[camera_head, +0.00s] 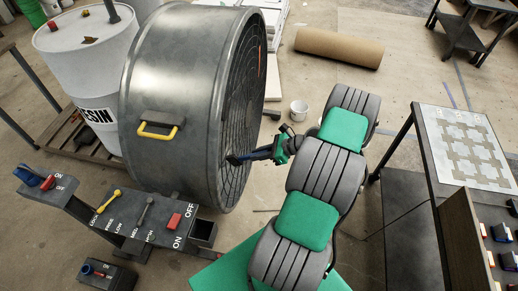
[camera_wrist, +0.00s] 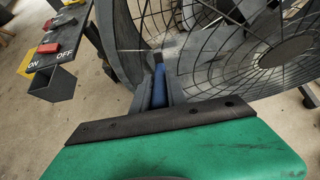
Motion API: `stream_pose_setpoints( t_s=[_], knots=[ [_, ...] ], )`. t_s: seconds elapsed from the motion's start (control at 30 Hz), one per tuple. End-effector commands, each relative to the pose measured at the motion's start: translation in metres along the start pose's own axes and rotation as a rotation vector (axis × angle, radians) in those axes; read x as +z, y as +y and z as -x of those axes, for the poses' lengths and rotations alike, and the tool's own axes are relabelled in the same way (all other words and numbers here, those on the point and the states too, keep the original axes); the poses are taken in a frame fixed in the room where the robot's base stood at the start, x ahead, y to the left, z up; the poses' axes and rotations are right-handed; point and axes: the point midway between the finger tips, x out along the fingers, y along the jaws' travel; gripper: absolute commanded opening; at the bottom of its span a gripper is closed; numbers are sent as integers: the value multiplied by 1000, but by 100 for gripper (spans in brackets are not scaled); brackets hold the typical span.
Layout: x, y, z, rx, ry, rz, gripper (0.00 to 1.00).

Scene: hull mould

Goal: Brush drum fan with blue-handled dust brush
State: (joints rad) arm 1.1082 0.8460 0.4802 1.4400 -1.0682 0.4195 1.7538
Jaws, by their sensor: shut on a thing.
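The drum fan (camera_head: 185,100) is a large grey metal drum with a wire grille on its right-hand face, in the head view. In the wrist view, its grille (camera_wrist: 235,62) fills the top right. My gripper (camera_head: 276,151) is shut on the blue-handled dust brush (camera_head: 257,154) in front of the lower grille. The brush points left, and its dark head (camera_head: 234,160) is at the grille; I cannot tell if the bristles touch it. In the wrist view, the blue handle (camera_wrist: 160,84) sits between my fingers, with the head mostly hidden by its angle.
A control panel (camera_head: 146,222) with a yellow lever and red switch stands at front left. A white resin drum (camera_head: 85,60) on a pallet is behind. A white mug (camera_head: 299,110) and brown roll (camera_head: 338,47) lie on the floor. A patterned table (camera_head: 465,145) stands right.

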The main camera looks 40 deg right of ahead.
Motion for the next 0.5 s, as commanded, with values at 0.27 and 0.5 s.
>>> stream_pose_setpoints(
  t_s=[0.27, 0.5],
  knots=[
    [1, 25, -1, 0, 0, -1, 0],
    [-3, 33, -4, 1, -1, 0, 0]
  ],
)
